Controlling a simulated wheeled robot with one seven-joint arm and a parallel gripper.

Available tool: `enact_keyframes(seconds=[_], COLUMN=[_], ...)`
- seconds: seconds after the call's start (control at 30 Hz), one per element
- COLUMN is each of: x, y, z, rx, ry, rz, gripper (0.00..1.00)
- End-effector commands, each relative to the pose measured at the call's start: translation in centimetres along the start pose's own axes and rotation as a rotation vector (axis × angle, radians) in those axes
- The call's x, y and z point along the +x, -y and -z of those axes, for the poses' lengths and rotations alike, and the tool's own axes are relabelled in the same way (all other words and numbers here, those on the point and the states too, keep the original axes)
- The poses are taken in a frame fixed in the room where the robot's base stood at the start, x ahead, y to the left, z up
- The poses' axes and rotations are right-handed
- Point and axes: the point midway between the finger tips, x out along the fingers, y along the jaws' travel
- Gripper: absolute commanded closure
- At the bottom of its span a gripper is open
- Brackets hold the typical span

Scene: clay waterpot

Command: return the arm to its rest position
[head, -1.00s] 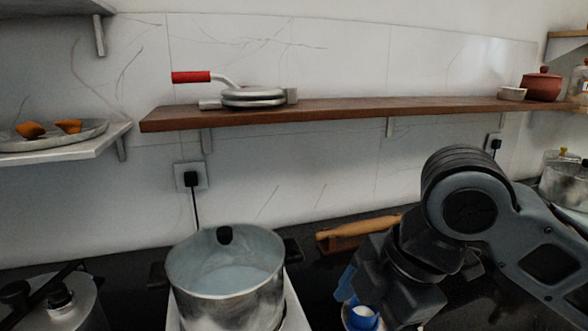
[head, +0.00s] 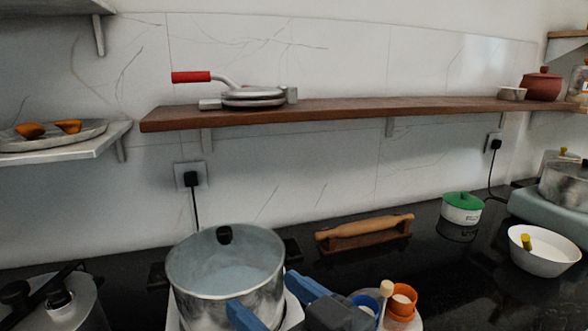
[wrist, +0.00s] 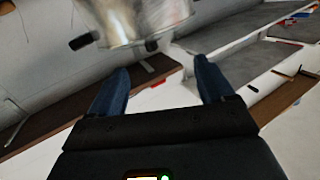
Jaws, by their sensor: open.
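My gripper (head: 261,290) is low in the head view, in front of the large metal pot (head: 222,275). Its two blue fingers are spread apart and point towards the pot's side. I cannot tell whether they touch it. In the wrist view my gripper (wrist: 161,70) also shows open, with nothing between the fingers. A shiny metal vessel (wrist: 140,18) with dark handles is beyond the fingertips there. Most of my arm is out of the head view.
Orange (head: 403,300) and blue (head: 366,302) cups stand right of my gripper. A rolling pin (head: 365,226), green-lidded container (head: 462,208) and white bowl (head: 543,246) are on the dark counter. A wooden shelf (head: 360,107) runs above.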

Motion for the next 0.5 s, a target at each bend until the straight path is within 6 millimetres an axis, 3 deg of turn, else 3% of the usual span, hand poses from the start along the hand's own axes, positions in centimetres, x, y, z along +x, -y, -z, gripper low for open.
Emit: enact_keyframes(seconds=[0.27,0.5], x=[-6.1,-14.0], y=[-1.3,-1.4], z=[-6.1,-11.7], rx=[0.217,0.291], ry=[-0.046,-0.024], rz=[-0.271,-0.494], gripper=[0.19,0.19])
